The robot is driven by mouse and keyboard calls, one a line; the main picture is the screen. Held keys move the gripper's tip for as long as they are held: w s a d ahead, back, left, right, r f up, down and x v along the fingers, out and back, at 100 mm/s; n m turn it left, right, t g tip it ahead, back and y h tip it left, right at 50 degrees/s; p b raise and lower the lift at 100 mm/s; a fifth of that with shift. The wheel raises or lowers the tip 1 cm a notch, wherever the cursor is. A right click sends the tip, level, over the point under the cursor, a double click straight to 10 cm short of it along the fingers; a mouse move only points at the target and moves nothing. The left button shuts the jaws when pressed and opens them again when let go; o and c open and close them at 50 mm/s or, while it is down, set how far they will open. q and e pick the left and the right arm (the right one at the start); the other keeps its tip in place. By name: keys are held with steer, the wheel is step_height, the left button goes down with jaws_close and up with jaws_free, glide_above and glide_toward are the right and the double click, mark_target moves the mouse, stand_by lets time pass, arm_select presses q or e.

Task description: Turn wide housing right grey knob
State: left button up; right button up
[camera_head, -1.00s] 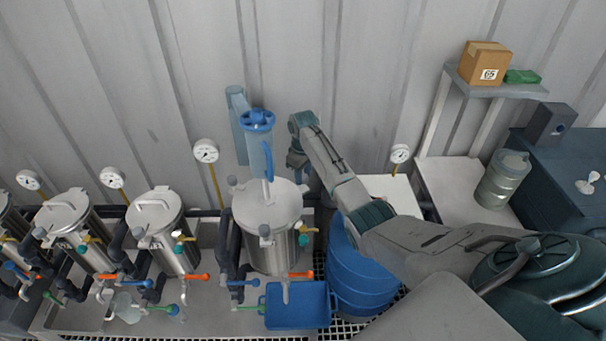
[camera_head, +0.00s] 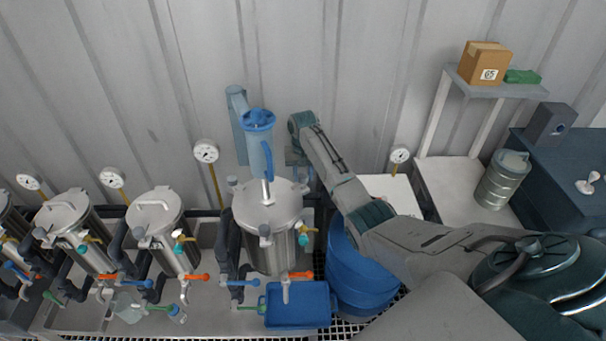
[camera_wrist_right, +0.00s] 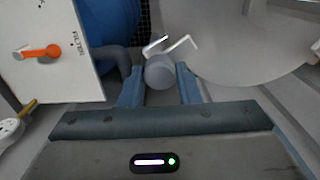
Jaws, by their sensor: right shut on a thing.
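The wide housing (camera_head: 270,245) is the broad steel vessel with a round lid, standing upright near the middle of the head view. My right gripper (camera_head: 298,172) is at the back right edge of that lid. In the right wrist view, my right gripper's two blue-grey fingers (camera_wrist_right: 160,88) are shut on the right grey knob (camera_wrist_right: 160,72), a round grey piece beside a pale metal bracket. The steel lid (camera_wrist_right: 235,45) shows right of it. In the head view my arm mostly hides this knob. My left gripper is not in view.
A blue barrel (camera_head: 360,275) stands under my right forearm. Narrower vessels (camera_head: 160,225) stand to the left. A pressure gauge (camera_head: 400,154) is behind my arm.

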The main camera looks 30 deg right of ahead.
mark_target(303, 175)
steer(key=shift+r+m, duration=0.1)
steer(key=shift+m, duration=0.5)
steer(key=o, duration=1)
steer(key=shift+c, duration=0.2)
steer(key=shift+r+b, duration=0.3)
steer(key=shift+r, duration=0.1)
step_height(303, 175, up, 10)
steer(key=b, duration=0.2)
steer(key=shift+b, duration=0.4)
